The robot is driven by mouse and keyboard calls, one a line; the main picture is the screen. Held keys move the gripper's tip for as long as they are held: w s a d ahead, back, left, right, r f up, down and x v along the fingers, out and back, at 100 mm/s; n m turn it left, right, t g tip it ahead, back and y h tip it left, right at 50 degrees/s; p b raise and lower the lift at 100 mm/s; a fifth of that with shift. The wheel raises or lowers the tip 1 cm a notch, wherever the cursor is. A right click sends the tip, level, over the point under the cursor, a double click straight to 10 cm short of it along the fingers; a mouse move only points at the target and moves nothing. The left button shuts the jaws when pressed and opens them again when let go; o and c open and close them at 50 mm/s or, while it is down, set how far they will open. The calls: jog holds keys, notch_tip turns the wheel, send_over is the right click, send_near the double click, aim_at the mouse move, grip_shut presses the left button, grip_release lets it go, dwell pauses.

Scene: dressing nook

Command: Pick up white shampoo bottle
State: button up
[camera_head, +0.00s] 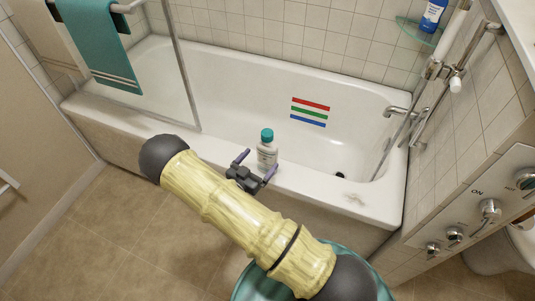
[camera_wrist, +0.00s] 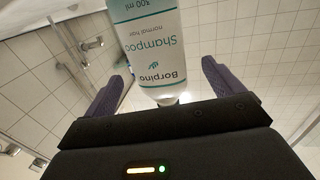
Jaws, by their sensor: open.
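The white shampoo bottle (camera_head: 267,154) with a teal cap stands upright on the front rim of the bathtub in the head view. My gripper (camera_head: 256,166) is open right beside it, with its two purple-grey fingers spread on the bottle's near side. In the wrist view, the bottle (camera_wrist: 152,45) with "Shampoo" lettering appears upside down, in front of the palm and between the open fingers (camera_wrist: 163,82). I cannot tell whether either finger touches it. Part of the bottle is cut off at the top edge of the wrist view.
The white bathtub (camera_head: 240,75) lies behind the bottle, with red, green and blue stripes on its inner wall. A glass screen (camera_head: 172,60) stands on the left. Taps (camera_head: 400,112) and a control panel (camera_head: 478,205) are on the right. A blue bottle (camera_head: 433,15) sits on a corner shelf.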

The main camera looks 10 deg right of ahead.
aim_at(267, 132)
jog(key=shift+d, duration=0.1)
jog(key=x, duration=0.5)
jog(key=shift+r, duration=0.3)
jog(key=shift+c, duration=0.4)
jog(key=c, duration=1.2)
notch_tip(267, 132, up, 10)
jog(key=shift+s+f+p, duration=0.1)
jog(key=shift+f+p, duration=0.05)
jog(key=shift+p, duration=0.6)
jog(key=shift+r, duration=0.2)
